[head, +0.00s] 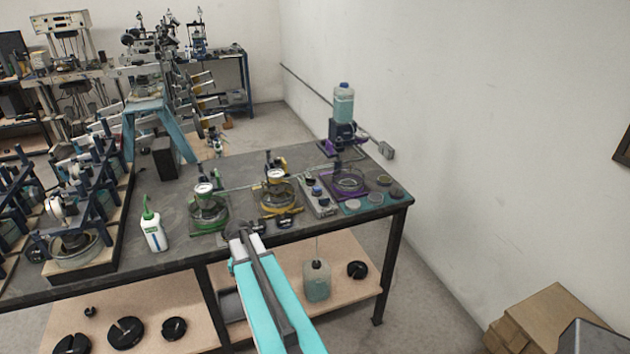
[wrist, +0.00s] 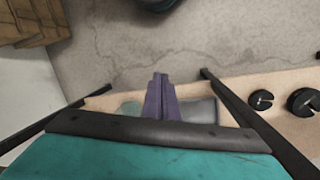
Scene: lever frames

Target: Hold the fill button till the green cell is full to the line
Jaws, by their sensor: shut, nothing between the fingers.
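The green cell (head: 208,211) is a clear round vessel with a white-faced gauge on top, on a green-edged base on the bench. Its liquid level and fill line are too small to read. A grey control panel (head: 320,200) with several small buttons or knobs stands right of the yellow cell; I cannot tell which is the fill button. My gripper (wrist: 160,78) shows in the wrist view, shut and empty, with the floor and lower shelf beyond it. It touches nothing that I can see. In the head view I cannot make out its fingertips.
A white squeeze bottle (head: 152,230) stands left. Below, the shelf (head: 345,268) holds a jug (head: 316,281) and black weights.

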